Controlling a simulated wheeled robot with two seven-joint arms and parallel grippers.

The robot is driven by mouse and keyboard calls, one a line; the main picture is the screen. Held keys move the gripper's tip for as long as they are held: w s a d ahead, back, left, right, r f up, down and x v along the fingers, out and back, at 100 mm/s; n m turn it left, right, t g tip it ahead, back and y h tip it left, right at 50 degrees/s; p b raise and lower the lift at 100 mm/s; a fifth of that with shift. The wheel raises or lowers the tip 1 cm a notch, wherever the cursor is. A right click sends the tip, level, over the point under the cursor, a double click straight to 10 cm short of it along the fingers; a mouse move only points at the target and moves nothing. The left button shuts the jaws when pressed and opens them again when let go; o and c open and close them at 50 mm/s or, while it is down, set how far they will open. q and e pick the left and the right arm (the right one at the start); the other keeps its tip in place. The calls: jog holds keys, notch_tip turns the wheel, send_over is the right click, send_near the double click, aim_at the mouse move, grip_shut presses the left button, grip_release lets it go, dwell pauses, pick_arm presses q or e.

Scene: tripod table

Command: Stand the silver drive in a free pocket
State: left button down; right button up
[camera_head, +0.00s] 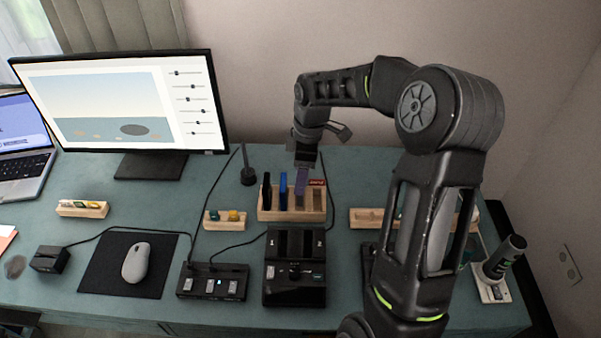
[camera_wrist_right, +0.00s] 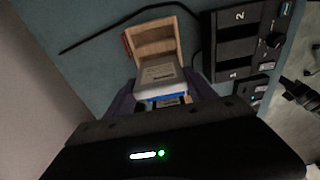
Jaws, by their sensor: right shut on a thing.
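The silver drive (camera_wrist_right: 160,76) shows in the right wrist view as a grey block between the two purplish fingers of my right gripper (camera_wrist_right: 162,98), which is shut on it. In the head view my right gripper (camera_head: 302,186) is at the wooden rack (camera_head: 290,214), right of a blue drive (camera_head: 283,188) and a black drive (camera_head: 266,192). The gripper hides the silver drive there. The silver drive is at the pocket right of the blue drive; I cannot tell whether its bottom touches the rack. The rack's right-end pocket (camera_wrist_right: 154,42) looks empty. My left gripper is out of view.
A black two-slot dock (camera_head: 296,284) stands in front of the rack, with a switch box (camera_head: 212,282) to its left. A small wooden holder (camera_head: 225,221) is left of the rack, another (camera_head: 366,218) right of it. Cables run nearby; a monitor (camera_head: 120,100) stands at left.

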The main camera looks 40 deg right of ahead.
jog(key=shift+f+b, duration=1.45)
jog(key=shift+f, duration=0.65)
jog(key=o, duration=1.8)
jog(key=shift+c, duration=0.2)
notch_tip(320, 180, up, 8)
jog(key=shift+s+d+f, duration=0.15)
jog(key=shift+s+d, duration=0.15)
jog(key=shift+d, duration=0.05)
